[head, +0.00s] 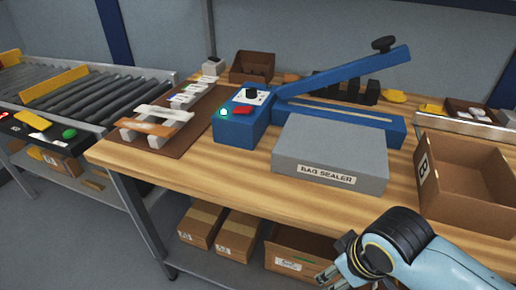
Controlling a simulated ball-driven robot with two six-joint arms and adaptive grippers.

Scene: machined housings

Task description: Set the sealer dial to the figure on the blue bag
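The blue sealer (236,131) stands on the wooden bench with its long lever arm (340,75) raised to the right. Its black dial (252,93) sits on a white plate on top of the control box; the dial's figures are too small to read. My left gripper is out of view.
A grey block (330,148) labelled BAG SEALER stands before the sealer. A brown mat (196,128) with racked strips lies left. An open cardboard box (465,190) marked B is at right. A roller conveyor (95,95) runs at far left. The bench front is mostly clear.

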